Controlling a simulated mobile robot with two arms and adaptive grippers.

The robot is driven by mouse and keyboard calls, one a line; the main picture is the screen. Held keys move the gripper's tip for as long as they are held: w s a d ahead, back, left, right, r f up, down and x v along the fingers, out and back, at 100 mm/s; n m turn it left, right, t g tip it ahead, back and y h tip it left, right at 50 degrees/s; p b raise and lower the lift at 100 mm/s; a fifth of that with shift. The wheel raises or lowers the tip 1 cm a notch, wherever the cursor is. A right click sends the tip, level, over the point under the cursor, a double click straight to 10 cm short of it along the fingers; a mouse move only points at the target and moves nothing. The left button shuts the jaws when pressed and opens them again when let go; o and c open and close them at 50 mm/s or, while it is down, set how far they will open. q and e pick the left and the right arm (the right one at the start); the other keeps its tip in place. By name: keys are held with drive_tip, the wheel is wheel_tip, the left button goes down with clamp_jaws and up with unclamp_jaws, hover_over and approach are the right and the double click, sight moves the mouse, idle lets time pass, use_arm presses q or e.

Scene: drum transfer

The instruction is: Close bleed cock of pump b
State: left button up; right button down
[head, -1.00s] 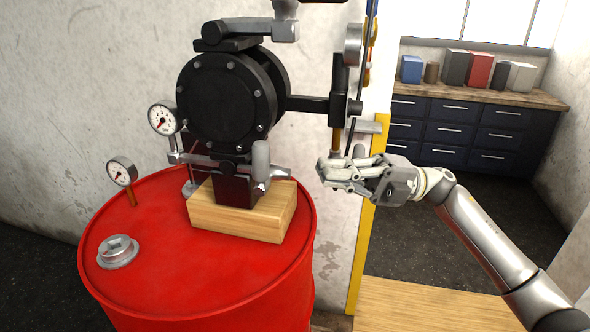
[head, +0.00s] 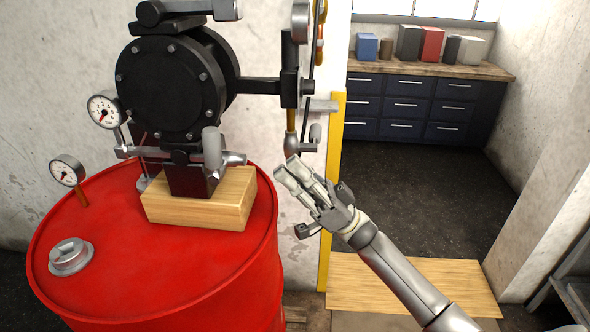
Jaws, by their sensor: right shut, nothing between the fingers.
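A black round pump (head: 172,88) stands on a wooden block (head: 205,205) on top of a red drum (head: 165,270). A grey rounded lever (head: 212,148) stands upright at the pump's lower right, on a metal fitting. A second grey rounded handle (head: 315,134) sits beside a thin brass pipe near the wall edge. I cannot tell which of these is the bleed cock, and no label shows. My right gripper (head: 289,174) is shut and empty, pointing up and left. It is right of the drum and below the second handle, apart from the lever. My left gripper is not in view.
Two dial gauges, an upper one (head: 104,111) and a lower one (head: 67,171), stick out at the left. A grey bung (head: 70,256) sits on the drum top. A yellow-edged wall end (head: 333,190) stands behind my right arm. Open floor (head: 420,190) lies beyond it.

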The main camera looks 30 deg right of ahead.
sight(213, 156)
drive_tip(key=w+a+r+p, duration=0.3)
drive_tip(key=a+r+p, duration=0.1)
drive_tip(key=a, duration=0.3)
drive_tip(key=shift+a+r, duration=0.15)
drive_tip(key=shift+r, duration=0.25)
drive_tip(key=shift+w+a+r+h+p, duration=0.15)
drive_tip(key=shift+a+r+h+p, duration=0.2)
drive_tip(key=shift+h+p, duration=0.45)
